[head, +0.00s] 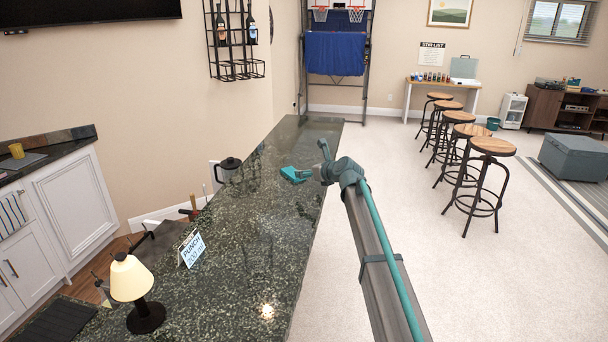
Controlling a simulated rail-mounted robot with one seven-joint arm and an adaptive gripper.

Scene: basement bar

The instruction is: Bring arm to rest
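My arm reaches up from the lower right of the head view and bends at a joint near the right edge of the dark granite bar counter (225,255). My gripper (288,174), with teal parts, points left and appears over the counter. It is small and seen from the side, so I cannot tell whether its fingers are apart. No held object shows at it.
A dark kettle (228,170) stands left of my gripper. A punch sign (192,249) and a lamp (131,285) stand on the nearer counter. Several bar stools (490,148) stand to the right. The carpet between stools and counter is clear.

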